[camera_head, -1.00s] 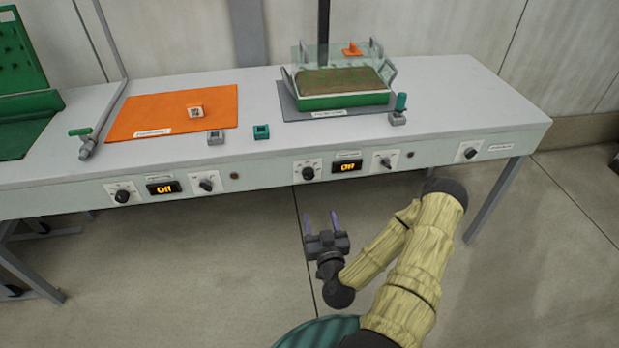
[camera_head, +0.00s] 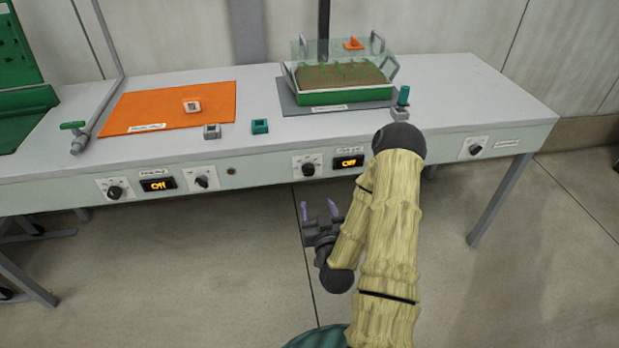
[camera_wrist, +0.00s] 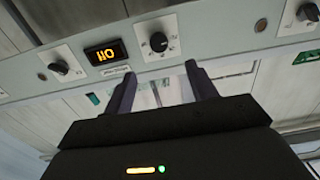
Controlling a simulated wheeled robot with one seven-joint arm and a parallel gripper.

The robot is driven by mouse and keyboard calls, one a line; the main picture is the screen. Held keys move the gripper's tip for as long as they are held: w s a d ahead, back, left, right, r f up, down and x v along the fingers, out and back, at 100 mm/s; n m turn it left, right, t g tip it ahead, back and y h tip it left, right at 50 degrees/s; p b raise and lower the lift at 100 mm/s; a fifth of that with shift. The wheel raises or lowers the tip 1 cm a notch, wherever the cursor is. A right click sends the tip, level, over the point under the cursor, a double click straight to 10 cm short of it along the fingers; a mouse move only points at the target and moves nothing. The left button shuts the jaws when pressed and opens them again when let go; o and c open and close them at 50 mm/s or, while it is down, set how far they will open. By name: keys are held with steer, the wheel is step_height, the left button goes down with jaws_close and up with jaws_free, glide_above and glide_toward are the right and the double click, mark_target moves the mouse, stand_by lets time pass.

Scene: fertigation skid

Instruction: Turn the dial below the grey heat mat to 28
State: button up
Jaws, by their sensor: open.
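The grey heat mat (camera_head: 291,106) lies on the bench under a green-rimmed soil tray. On the bench front below it is a panel with a black dial (camera_head: 308,168) and a display (camera_head: 348,161) reading Off. My forearm hides the panel's second knob in the head view. In the wrist view, which is upside down, the dial (camera_wrist: 158,42) lies just beyond the fingertips, with the display (camera_wrist: 105,53) and second knob (camera_wrist: 59,67) to its left. Scale numbers are too small to read. My gripper (camera_head: 319,208) is open and empty, in front of and below the panel, apart from the dial.
An orange mat (camera_head: 170,112) lies left, with a similar panel and display (camera_head: 158,184) below. A separate knob (camera_head: 474,148) sits at the bench's right. Small blocks, grey (camera_head: 212,131) and teal (camera_head: 260,126), stand near the front edge. Floor before the bench is clear.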

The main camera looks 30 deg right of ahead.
mark_target(309, 172)
steer(key=b+x, duration=0.2)
steer(key=x, duration=0.2)
steer(key=b+x, duration=0.3)
steer(key=x, duration=0.2)
steer(key=b+x, duration=0.3)
steer(key=x, duration=0.1)
steer(key=shift+w+d+r, duration=0.25)
steer(key=shift+w+r, duration=0.05)
steer(key=shift+r, duration=0.05)
steer(key=c, duration=1)
